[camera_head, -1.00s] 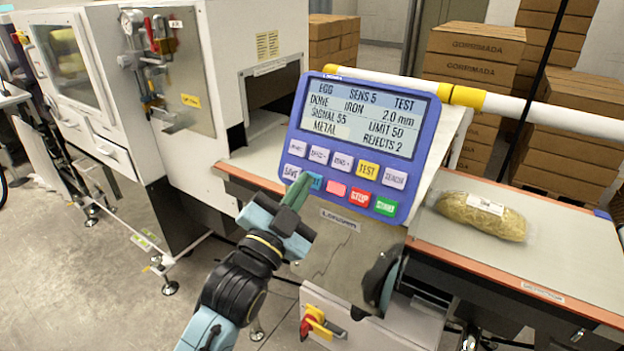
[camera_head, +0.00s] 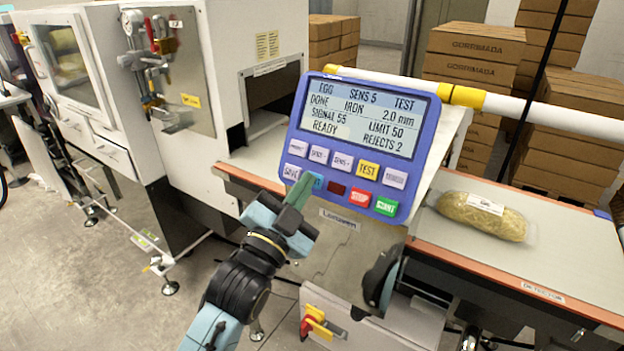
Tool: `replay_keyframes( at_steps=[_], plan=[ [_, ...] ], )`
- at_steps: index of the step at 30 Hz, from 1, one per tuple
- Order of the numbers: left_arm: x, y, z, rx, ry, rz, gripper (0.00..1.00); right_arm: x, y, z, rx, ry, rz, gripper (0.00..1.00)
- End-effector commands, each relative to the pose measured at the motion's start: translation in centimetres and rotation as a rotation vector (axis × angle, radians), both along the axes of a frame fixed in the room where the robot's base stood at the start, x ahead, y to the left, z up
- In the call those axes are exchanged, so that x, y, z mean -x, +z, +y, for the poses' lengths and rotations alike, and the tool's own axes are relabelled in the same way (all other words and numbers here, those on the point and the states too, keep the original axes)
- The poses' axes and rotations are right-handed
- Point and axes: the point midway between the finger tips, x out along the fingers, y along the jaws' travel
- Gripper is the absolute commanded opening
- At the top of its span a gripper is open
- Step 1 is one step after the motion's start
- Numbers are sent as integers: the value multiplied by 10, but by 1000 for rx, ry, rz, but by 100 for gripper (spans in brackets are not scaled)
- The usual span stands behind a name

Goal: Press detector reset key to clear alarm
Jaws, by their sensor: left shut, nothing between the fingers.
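The blue detector panel (camera_head: 365,143) faces me with a lit screen (camera_head: 366,115) that reads "READY" on its bottom line. Below the screen are two rows of keys. My left gripper (camera_head: 304,183) is shut and empty, with its green fingertips at the blue key (camera_head: 317,181) in the lower row and covering part of it. Whether the tips touch the key or stand just off it I cannot tell. To the right of that key are a dark red lamp or key (camera_head: 337,188), a red STOP key (camera_head: 361,196) and a green START key (camera_head: 386,206). My right gripper is not in view.
A clear pack of yellowish food (camera_head: 483,216) lies on the belt (camera_head: 570,255) right of the panel. A white machine housing (camera_head: 215,110) stands to the left. A yellow and white bar (camera_head: 465,96) runs behind the panel. Stacked cartons (camera_head: 470,60) stand at the back.

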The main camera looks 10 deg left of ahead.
Motion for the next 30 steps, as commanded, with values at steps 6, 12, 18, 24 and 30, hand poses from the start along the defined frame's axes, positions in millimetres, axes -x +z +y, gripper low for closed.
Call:
replay_keyframes(
  at_steps=[6, 12, 18, 24, 30],
  plan=[
    [5, 3, 2, -1, 0, 3, 0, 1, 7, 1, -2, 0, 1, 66],
    [14, 7, 5, 0, 0, 2, 0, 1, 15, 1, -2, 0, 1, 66],
    [14, 7, 5, 0, 0, 1, 0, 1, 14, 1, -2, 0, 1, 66],
    [18, 10, 7, 0, 0, 2, 0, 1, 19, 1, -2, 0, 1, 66],
    [35, 21, 13, -1, 0, 3, 0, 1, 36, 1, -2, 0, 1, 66]
  ],
)
